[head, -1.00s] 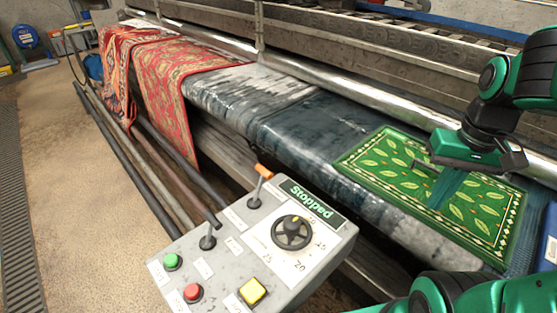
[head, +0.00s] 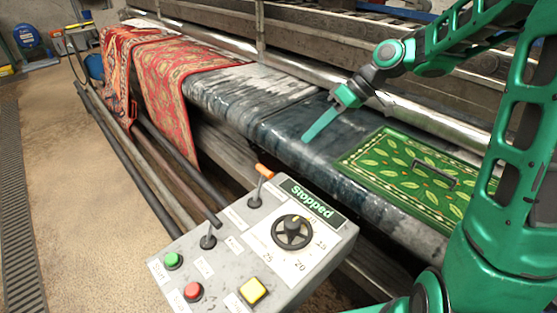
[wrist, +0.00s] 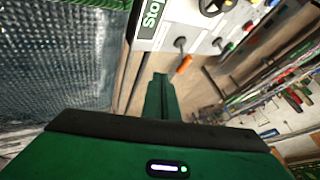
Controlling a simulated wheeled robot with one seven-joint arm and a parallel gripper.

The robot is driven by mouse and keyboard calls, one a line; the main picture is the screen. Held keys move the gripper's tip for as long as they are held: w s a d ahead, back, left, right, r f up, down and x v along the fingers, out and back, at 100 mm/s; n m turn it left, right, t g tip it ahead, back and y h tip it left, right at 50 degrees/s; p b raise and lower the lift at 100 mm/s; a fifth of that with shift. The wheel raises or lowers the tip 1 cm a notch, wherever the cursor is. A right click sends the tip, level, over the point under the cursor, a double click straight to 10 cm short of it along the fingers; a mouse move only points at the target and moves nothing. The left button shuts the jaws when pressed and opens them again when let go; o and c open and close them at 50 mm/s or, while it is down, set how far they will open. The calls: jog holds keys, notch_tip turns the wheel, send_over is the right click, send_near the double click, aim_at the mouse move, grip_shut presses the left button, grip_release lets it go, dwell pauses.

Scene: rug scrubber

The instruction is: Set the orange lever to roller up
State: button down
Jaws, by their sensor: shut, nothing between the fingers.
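The orange lever (head: 264,171) stands at the top edge of the grey control box (head: 190,246), left of the screen reading "Stopped" (head: 310,198). Its orange handle points up and slightly right in the head view. My gripper (head: 308,138) is shut and empty above the dark wet belt, behind and to the right of the lever, apart from it. In the wrist view the shut fingers (wrist: 160,80) point toward the box, and the orange lever (wrist: 184,64) shows just beyond and right of them. The lever's label is too small to read.
A green rug (head: 420,180) with a handle lies right on the belt; red rugs (head: 180,85) hang left.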

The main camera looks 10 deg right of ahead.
dwell(0.3)
jog(key=s+a+f, duration=0.1)
jog(key=a+f, duration=0.6)
jog(key=a, duration=0.2)
jog(key=shift+s+a, duration=0.3)
jog(key=shift+a, duration=0.05)
jog(key=shift+r, duration=0.1)
jog(key=shift+s+a+r+h, duration=0.2)
jog(key=shift+a+r+h, duration=0.05)
jog(key=shift+h, duration=0.05)
